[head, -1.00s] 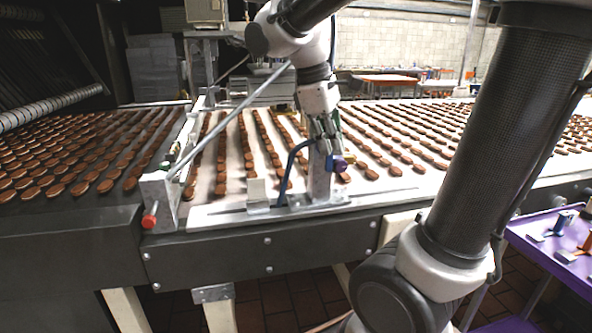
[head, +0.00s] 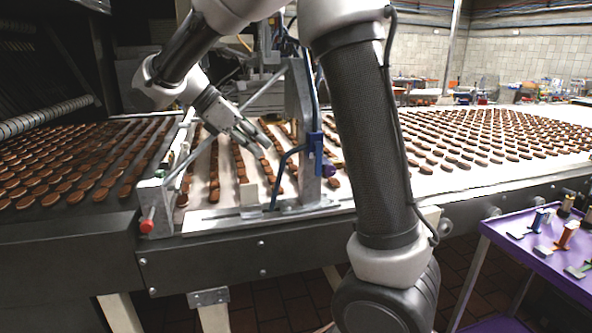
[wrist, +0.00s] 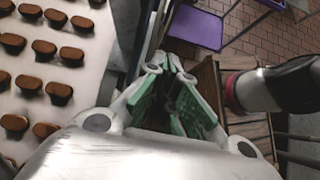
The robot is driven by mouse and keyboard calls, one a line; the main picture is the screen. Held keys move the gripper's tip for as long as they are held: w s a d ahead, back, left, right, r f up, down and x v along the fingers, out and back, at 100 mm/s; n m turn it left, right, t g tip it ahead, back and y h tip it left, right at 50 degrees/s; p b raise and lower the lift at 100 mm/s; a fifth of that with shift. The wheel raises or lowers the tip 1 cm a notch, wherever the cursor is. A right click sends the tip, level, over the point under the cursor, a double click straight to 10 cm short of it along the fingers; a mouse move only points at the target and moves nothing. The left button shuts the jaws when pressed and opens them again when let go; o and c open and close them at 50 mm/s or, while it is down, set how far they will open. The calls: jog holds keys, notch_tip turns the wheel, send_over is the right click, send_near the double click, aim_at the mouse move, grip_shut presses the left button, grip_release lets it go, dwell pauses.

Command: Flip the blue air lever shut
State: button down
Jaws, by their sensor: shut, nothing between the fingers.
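The blue air lever (head: 316,142) shows as a small upright blue piece on the front of the grey upright post (head: 299,120). My gripper (head: 254,136) is left of the post, above the belt, apart from the lever. Its green-padded fingers also show in the wrist view (wrist: 174,68), shut with nothing held. I cannot make out the lever in the wrist view.
Rows of brown cookies lie on the white belt (head: 215,170). A red knob (head: 147,226) sticks out at the belt's front left corner. A purple cart (head: 540,255) with small coloured tools stands at right. My arm crosses the middle of the head view.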

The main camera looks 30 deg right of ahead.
aim_at(318, 158)
jog(key=shift+w+a, duration=0.15)
jog(key=shift+a, duration=0.1)
jog(key=d+r+x, duration=0.2)
jog(key=x, duration=1)
jog(key=shift+s+d+f, duration=0.2)
jog(key=shift+s+d, duration=0.15)
jog(key=shift+s, duration=0.05)
